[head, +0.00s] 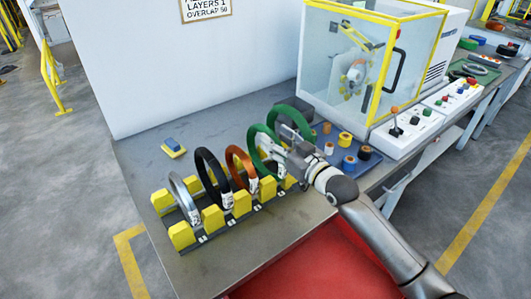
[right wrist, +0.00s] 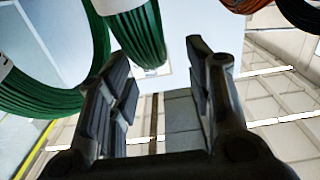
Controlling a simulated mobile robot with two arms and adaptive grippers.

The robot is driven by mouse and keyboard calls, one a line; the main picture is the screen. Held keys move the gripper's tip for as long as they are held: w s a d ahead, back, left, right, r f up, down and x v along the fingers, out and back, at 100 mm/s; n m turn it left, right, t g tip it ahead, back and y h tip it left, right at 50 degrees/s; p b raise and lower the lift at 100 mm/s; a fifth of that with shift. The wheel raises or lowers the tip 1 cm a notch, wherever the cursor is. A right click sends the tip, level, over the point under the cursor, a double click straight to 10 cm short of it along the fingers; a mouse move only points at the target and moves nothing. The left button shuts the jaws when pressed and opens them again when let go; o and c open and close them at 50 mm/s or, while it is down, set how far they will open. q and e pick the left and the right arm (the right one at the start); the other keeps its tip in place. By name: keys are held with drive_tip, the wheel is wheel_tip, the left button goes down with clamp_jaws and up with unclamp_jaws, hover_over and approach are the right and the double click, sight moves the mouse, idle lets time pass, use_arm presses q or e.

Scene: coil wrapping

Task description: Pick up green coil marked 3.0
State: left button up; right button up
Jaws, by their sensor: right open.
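Two green coils stand upright at the right end of the rack: a nearer green coil (head: 252,145) and a farther green coil (head: 305,120). Each carries a white tag, but I cannot read 3.0 on either. My right gripper (head: 283,142) is close beside them and partly covers them. In the right wrist view, my open right gripper (right wrist: 157,52) has nothing held between its fingers. One green coil (right wrist: 148,40) shows just beyond the fingertips, and another green coil (right wrist: 60,100) is left of the fingers. My left gripper is not in view.
The rack's yellow blocks (head: 181,236) also hold a silver coil (head: 176,188), a black coil (head: 200,166) and an orange coil (head: 232,160). A board with tape rolls (head: 345,139) lies right of my gripper. A yellow-framed glass enclosure (head: 330,60) stands behind.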

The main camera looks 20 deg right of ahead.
sight(271, 135)
drive_tip(key=shift+f+x, duration=0.15)
drive_tip(key=shift+x, duration=1)
drive_tip(key=shift+f+x, duration=0.15)
drive_tip(key=shift+x, duration=1)
drive_tip(key=shift+d, duration=0.2)
clamp_jaws()
drive_tip(key=shift+w+r, duration=0.1)
drive_tip(key=shift+r, duration=0.05)
